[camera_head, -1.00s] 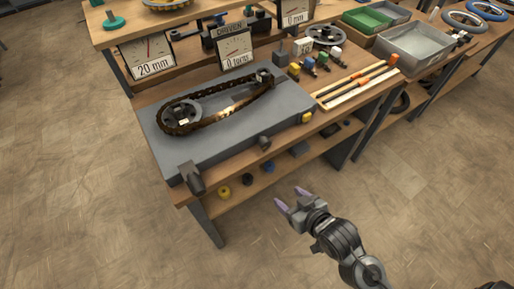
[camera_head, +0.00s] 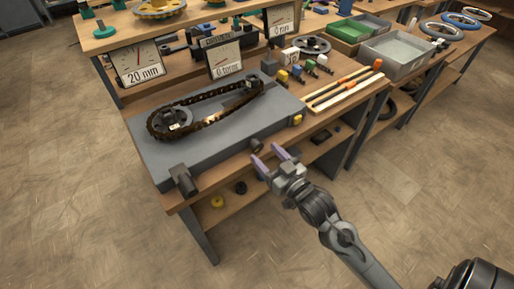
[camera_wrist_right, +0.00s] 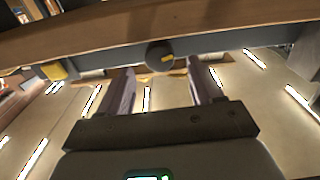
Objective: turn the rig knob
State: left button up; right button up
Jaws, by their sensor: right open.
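The rig is a grey plate (camera_head: 215,140) on the bench with a brown chain (camera_head: 205,121) looped around sprockets. A small dark knob (camera_head: 257,145) sticks out of its front edge. My right gripper (camera_head: 268,158) is open and empty, just in front of the knob; I see no clear contact. The right wrist view also shows its two spread purple fingers (camera_wrist_right: 162,76). My left gripper is not in view.
A larger dark fitting (camera_head: 183,180) sits at the plate's front left corner, and a yellow block (camera_head: 297,120) at its right end. Dials, including one reading 0 turns (camera_head: 226,62), stand behind. The lower shelf (camera_head: 228,208) lies below. Floor in front is clear.

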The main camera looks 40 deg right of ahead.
aim_at(259, 147)
jog(key=w+b, duration=0.1)
jog(key=w, duration=0.2)
jog(key=shift+w+d+f, duration=0.1)
jog(key=shift+w+d, duration=0.05)
jog(key=shift+w, duration=0.8)
jog(key=c, duration=1)
jog(key=shift+r, duration=0.25)
jog(key=shift+c, duration=0.2)
jog(key=m+p, duration=0.3)
jog(key=p, duration=0.4)
jog(key=shift+r+m, duration=0.15)
jog(key=shift+m, duration=0.15)
jog(key=shift+d+f+m+p, duration=0.1)
jog(key=shift+f+m+p, duration=0.15)
jog(key=shift+m+p, duration=0.25)
